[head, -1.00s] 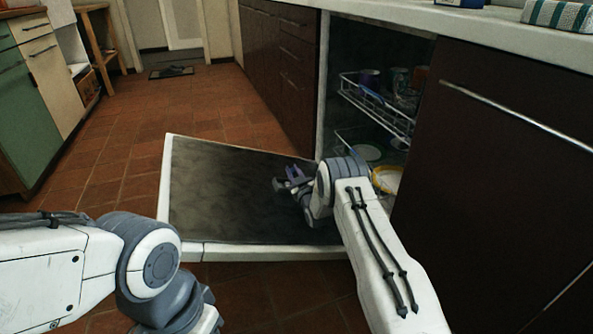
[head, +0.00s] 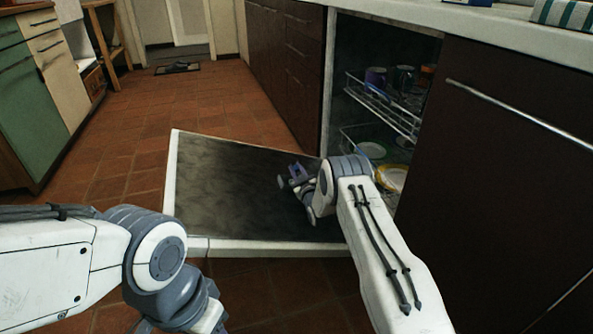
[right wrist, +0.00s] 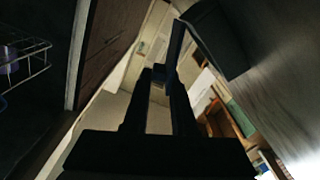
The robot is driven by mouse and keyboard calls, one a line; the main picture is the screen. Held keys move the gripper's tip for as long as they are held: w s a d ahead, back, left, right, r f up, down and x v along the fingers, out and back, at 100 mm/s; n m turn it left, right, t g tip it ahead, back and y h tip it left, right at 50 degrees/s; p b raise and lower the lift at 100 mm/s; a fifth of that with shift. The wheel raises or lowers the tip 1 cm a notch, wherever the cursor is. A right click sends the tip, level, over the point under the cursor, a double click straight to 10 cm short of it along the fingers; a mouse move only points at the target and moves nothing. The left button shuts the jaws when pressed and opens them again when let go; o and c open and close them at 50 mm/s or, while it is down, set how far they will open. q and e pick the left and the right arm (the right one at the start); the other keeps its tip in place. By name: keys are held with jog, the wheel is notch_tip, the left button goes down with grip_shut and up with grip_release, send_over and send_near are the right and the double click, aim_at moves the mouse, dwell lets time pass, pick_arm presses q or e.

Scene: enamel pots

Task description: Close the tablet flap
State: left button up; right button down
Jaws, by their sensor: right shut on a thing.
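The dishwasher door (head: 230,190) is folded down open, its grey inner face up. The small bluish-purple tablet flap (head: 297,171) shows at my right gripper (head: 296,184), low over the right part of the door. In the right wrist view, the flap (right wrist: 176,45) is a dark slab at the fingertips of my right gripper (right wrist: 161,80), which is shut on it. The flap stands out from a dark housing (right wrist: 217,38) on the door, so it is not shut. Its exact hinge line is too dark to tell.
Inside the dishwasher, wire racks (head: 385,105) hold cups and plates, with a yellow-rimmed dish (head: 391,178) below. Dark cabinet fronts (head: 500,180) close in on the right. The tiled floor (head: 120,140) left of the door is free.

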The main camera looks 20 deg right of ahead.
jog(key=shift+s+d+f, duration=0.1)
jog(key=shift+f, duration=0.1)
jog(key=c, duration=0.8)
grip_release()
jog(key=shift+r, duration=0.1)
jog(key=s+p, duration=0.5)
jog(key=s, duration=0.4)
jog(key=shift+s+d+r+p, duration=0.1)
jog(key=shift+s+d+p, duration=0.05)
jog(key=shift+s+p, duration=0.2)
jog(key=shift+s, duration=0.35)
